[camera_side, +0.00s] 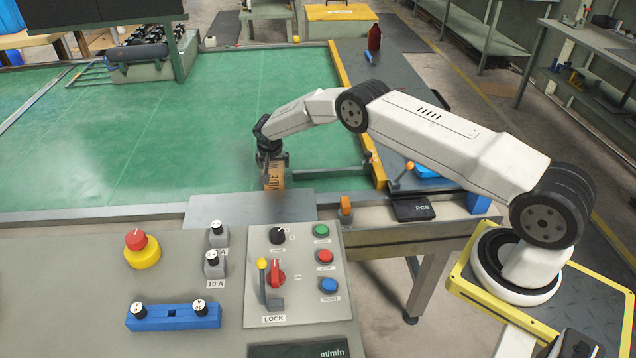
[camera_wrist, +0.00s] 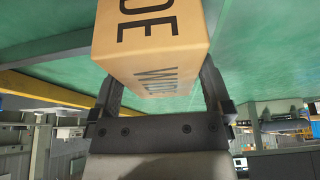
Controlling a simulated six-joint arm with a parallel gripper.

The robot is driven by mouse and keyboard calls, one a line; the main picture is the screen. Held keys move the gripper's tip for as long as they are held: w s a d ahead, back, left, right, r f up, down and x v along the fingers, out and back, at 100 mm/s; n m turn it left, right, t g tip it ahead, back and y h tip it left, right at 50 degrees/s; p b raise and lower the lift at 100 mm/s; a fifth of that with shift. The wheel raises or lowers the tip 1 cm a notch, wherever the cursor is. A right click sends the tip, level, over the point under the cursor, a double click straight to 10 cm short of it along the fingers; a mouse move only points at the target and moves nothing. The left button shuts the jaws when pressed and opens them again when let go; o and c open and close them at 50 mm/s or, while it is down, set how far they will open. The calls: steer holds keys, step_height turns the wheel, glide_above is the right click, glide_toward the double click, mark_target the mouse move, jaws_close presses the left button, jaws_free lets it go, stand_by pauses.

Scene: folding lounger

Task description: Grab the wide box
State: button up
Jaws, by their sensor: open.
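The wide box (camera_side: 274,178) is an orange-tan block with dark lettering, standing on the green table near its front edge in the side view. In the wrist view the box (camera_wrist: 165,45) fills the upper middle and shows parts of the word "WIDE". My gripper (camera_side: 270,160) is above and around the upper part of the box, pointing down. In the wrist view the two fingers of my gripper (camera_wrist: 160,92) are spread, one on each side of the box. I cannot tell whether either finger touches it. The fingers and wrist hide the top of the box in the side view.
The green table (camera_side: 200,130) is mostly clear to the left of the box. A grey bar (camera_side: 330,171) lies to its right. A grey plate (camera_side: 250,208) and a control panel (camera_side: 300,280) with buttons and a lever are in front. A yellow edge strip (camera_side: 355,110) borders the right side.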

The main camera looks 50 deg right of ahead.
steer(key=shift+f, duration=0.15)
stand_by(0.4)
steer(key=c, duration=1.1)
